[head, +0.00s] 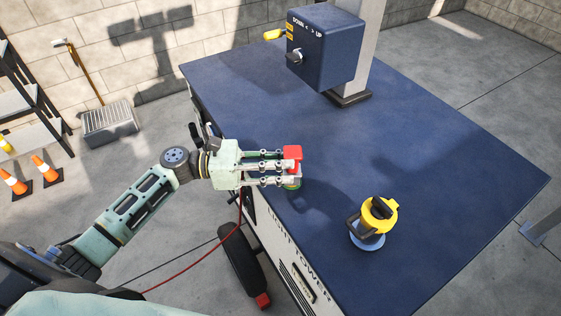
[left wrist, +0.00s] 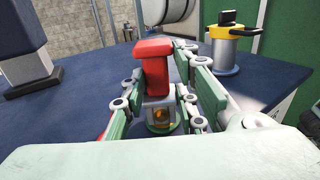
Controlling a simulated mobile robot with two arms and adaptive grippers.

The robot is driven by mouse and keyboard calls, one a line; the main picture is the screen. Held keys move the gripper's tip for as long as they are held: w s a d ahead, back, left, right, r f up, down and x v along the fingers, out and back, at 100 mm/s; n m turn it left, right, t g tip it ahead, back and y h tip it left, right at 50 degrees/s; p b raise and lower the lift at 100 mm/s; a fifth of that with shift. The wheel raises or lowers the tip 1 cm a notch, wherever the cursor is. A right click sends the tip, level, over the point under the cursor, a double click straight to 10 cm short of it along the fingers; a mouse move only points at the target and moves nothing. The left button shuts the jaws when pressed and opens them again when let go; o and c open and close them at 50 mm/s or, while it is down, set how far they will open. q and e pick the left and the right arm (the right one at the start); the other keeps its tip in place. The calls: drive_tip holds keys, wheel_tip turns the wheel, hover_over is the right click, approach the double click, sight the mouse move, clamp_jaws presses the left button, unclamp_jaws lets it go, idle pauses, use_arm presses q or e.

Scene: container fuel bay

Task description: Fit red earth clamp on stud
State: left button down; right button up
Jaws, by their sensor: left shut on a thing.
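My left gripper (head: 290,167) reaches in from the left over the blue deck. It is shut on the red earth clamp (head: 292,153), whose red block stands up between the fingers in the left wrist view (left wrist: 153,68). A brass-coloured part (left wrist: 160,115), perhaps the stud, shows low between the fingers under the clamp, within a green and grey round base (left wrist: 162,128). In the head view a bit of green base (head: 292,184) shows below the fingertips. Whether clamp and stud touch is hidden. A red cable (head: 205,258) hangs below the gripper. My right gripper is not in view.
A yellow-collared fitting with a black handle (head: 378,213) stands on the deck to the right. A dark blue control box (head: 326,48) on a post stands at the back of the blue deck (head: 440,180). The deck between them is clear. Cones and a shelf stand far left.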

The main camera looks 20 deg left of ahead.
use_arm(q)
drive_tip(key=c, duration=1.3)
unclamp_jaws()
drive_tip(key=v, duration=1.2)
